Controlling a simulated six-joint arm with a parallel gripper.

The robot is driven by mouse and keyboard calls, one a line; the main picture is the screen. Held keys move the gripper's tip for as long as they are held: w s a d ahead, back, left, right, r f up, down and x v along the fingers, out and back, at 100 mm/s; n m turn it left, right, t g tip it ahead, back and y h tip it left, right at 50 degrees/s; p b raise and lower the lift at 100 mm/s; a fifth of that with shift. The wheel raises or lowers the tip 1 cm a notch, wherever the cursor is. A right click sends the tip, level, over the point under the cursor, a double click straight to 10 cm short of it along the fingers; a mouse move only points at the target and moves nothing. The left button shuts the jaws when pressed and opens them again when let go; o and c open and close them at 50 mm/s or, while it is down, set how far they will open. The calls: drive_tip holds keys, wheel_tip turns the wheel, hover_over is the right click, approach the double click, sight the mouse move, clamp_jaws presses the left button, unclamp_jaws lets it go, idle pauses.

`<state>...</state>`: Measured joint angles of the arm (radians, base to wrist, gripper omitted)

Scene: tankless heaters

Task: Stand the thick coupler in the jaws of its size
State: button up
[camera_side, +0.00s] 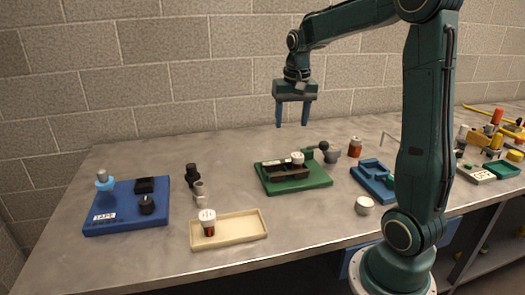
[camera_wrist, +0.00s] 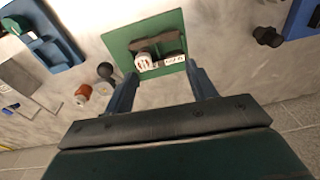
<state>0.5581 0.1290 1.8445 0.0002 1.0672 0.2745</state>
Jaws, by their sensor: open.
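My gripper (camera_side: 292,125) is open and empty, high above the green board (camera_side: 318,183), with its fingers pointing down. The board carries dark brown jaws (camera_side: 287,173) and a white-topped round piece (camera_side: 298,158) at them; I cannot tell if it is clamped. In the wrist view the white piece (camera_wrist: 143,63) sits beside the dark jaws (camera_wrist: 160,46) and a small white label (camera_wrist: 174,60), beyond my open fingers (camera_wrist: 161,72). A black fitting (camera_side: 192,175) and a grey fitting (camera_side: 199,192) stand on the bench to the left. I cannot tell which piece is the thick coupler.
A cream tray (camera_side: 250,228) holds a white-capped container (camera_side: 207,222). A red-brown jar (camera_side: 355,147), a white cup (camera_side: 364,205) and a blue fixture (camera_side: 369,184) are at right.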

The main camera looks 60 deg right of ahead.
drive_tip(key=s+a+r+n+t, duration=0.1)
drive_tip(key=s+a+n, duration=0.3)
drive_tip(key=s+a, duration=0.4)
drive_tip(key=s+a+r+n+t, duration=0.1)
drive_tip(key=s+a+n+t, duration=0.2)
drive_tip(key=a, duration=1)
drive_tip(key=s+n, duration=0.2)
drive_tip(key=s, duration=0.2)
drive_tip(key=shift+s+n+t+y, duration=0.3)
drive_tip(key=shift+s, duration=0.05)
